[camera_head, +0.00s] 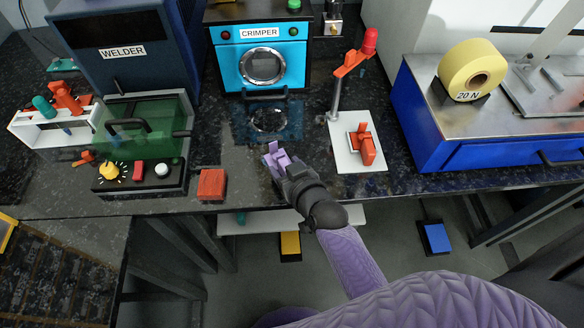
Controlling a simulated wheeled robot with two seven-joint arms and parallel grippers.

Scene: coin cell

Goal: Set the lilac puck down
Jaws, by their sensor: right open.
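My right gripper (273,155) reaches over the bench's front part, in front of the crimper. Its lilac fingers are apart, so it is open. I cannot make out a separate lilac puck; if it is by the fingers, it blends with their colour or is hidden. The crimper (260,37) is a black machine with a bright cyan front and a round window. A dark bluish plate with a round mark (268,120) lies in front of it, just beyond my fingertips. My left gripper is not in view.
A red block (211,184) sits at the front edge, left of my gripper. The welder (120,40) and a green clear guard (142,125) stand at left. A white plate (357,155) with a red lever and a post stands at right, near a yellow roll (458,67) on a blue cabinet.

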